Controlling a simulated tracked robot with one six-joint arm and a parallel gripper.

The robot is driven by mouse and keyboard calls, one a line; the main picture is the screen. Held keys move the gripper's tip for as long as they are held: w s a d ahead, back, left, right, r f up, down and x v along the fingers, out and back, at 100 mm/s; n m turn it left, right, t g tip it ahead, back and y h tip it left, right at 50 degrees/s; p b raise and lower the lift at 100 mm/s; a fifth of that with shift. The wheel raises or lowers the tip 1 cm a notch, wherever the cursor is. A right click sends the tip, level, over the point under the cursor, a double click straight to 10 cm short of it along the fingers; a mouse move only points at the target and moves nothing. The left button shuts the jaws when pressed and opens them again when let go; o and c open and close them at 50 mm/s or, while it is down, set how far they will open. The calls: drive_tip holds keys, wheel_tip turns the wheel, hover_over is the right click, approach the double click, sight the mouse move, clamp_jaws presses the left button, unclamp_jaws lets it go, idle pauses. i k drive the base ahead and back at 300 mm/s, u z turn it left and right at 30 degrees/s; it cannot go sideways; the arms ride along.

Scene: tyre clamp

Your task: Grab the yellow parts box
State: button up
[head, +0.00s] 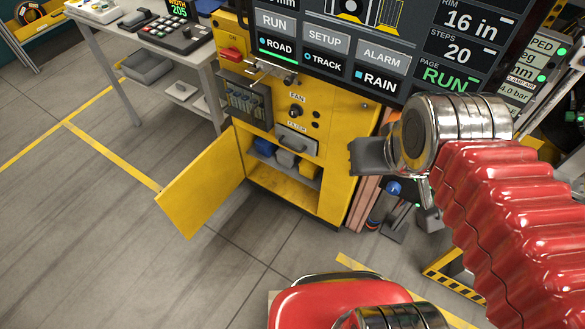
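My gripper (370,156) shows as a dark grey end beside my chrome wrist, right of the yellow cabinet and in front of it. I see it side-on, so I cannot tell whether its fingers are apart, and I see nothing held. The open lower compartment of the yellow cabinet (338,172) holds a blue bin (265,147) and grey bins (285,158).
The cabinet's yellow door (203,190) hangs open to the left over the floor. A large screen (345,45) stands above the cabinet. A grey table (200,55) stands left, with a grey bin (147,66) below. Small tools (398,222) stand right of the cabinet. The left floor (90,240) is clear.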

sight(309, 169)
drive_tip(key=u, duration=1.5)
drive_tip(key=i, duration=1)
drive_tip(key=u, duration=0.05)
